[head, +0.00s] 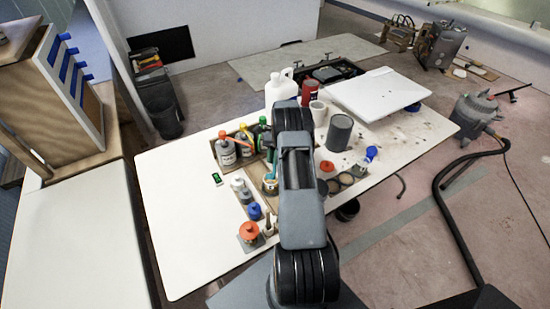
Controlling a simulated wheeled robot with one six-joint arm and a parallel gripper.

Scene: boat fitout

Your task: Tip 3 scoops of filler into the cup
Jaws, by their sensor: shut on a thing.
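My arm stretches over the worktable and hides its middle. My gripper is hidden behind the arm, so what it holds does not show. A dark grey tin (340,133) stands right of the arm; I cannot see its contents. A whitish cup (318,112) stands behind it. A small tan pot (270,185) with a teal stick-like thing (270,166) stands just left of the arm, partly covered. I cannot tell which of these is the filler container or the task's cup. No scoop can be made out clearly.
The worktable (165,215) has bottles with coloured caps (226,151) on the left, a white jug (281,88), a red can (310,91), a white board (380,92) at the back right, and an orange-lidded jar (249,231) in front. Its left side is clear. A vacuum (474,112) stands on the floor.

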